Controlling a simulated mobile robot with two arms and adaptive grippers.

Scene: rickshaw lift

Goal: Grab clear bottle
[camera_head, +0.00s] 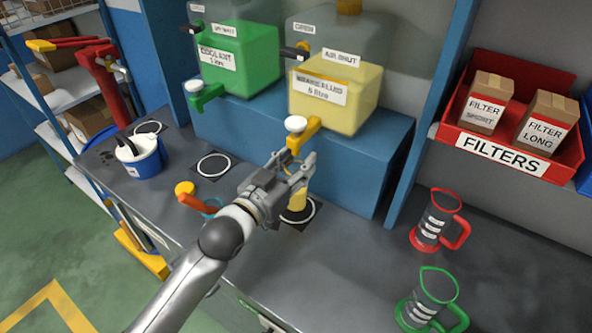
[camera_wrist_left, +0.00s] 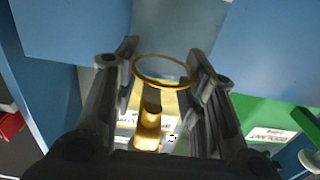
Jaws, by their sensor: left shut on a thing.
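A clear bottle with a yellow rim (camera_wrist_left: 161,84) sits between the fingers of my left gripper (camera_wrist_left: 163,62) in the left wrist view. Yellow shows through and below its rim. In the head view my left gripper (camera_head: 305,172) is shut on the bottle, under the yellow tap (camera_head: 301,137) of the yellow tank. The bottle's yellow lower part (camera_head: 298,200) shows below the fingers, over a ringed black mat (camera_head: 312,214). The gripper hides most of its body. My right gripper is in neither view.
Clear jugs with red (camera_head: 435,222) and green (camera_head: 428,300) trim stand at the right. A blue-white bucket (camera_head: 140,158) stands left. A green tank (camera_head: 240,62) and yellow tank (camera_head: 335,98) sit on a blue step (camera_head: 345,180). A red filter bin (camera_head: 522,168) is at the right.

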